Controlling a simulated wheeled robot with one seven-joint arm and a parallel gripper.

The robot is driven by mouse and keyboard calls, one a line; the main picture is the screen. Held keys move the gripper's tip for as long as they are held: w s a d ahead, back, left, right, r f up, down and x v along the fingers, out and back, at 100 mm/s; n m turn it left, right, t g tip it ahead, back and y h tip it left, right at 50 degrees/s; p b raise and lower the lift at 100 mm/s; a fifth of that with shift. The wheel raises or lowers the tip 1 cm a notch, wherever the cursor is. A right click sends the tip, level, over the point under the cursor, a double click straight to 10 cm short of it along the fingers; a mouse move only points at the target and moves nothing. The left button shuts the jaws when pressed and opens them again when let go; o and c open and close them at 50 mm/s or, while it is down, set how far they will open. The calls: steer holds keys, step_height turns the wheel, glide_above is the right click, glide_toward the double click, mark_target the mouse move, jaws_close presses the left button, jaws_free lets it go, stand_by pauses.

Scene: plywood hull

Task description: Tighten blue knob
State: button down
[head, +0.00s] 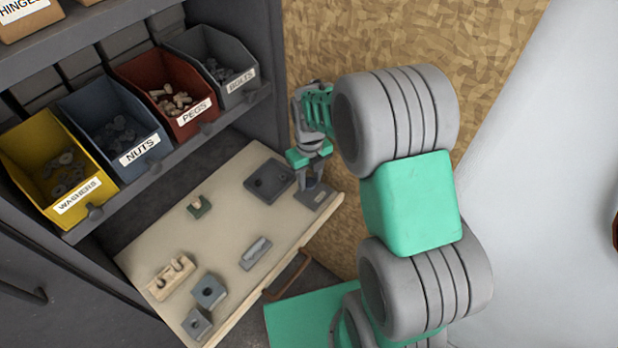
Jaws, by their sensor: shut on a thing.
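My gripper (312,182) points down at the right end of a pale wooden board (228,229). It is shut on a small part that stands on a flat grey plate (316,200). The fingers cover most of this part, so its colour and shape are not clear. I cannot make out a clearly blue knob elsewhere in the head view.
On the board are a dark square plate (269,182), a small green block (199,208), a grey bar (256,253), a wooden block (171,278) and blue-grey blocks (208,290). Labelled bins, including yellow (30,150) and red (150,70), stand on the shelf at left.

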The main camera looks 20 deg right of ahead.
mark_target(309, 182)
steer(key=shift+w+r, duration=0.2)
steer(key=shift+r, duration=0.05)
steer(key=c, duration=1.4)
jaws_free()
steer(key=o, duration=0.5)
steer(key=shift+s+f, duration=0.1)
steer(key=shift+s, duration=0.1)
steer(key=shift+c, duration=0.2)
step_height(309, 182, up, 8)
steer(key=shift+f, duration=0.1)
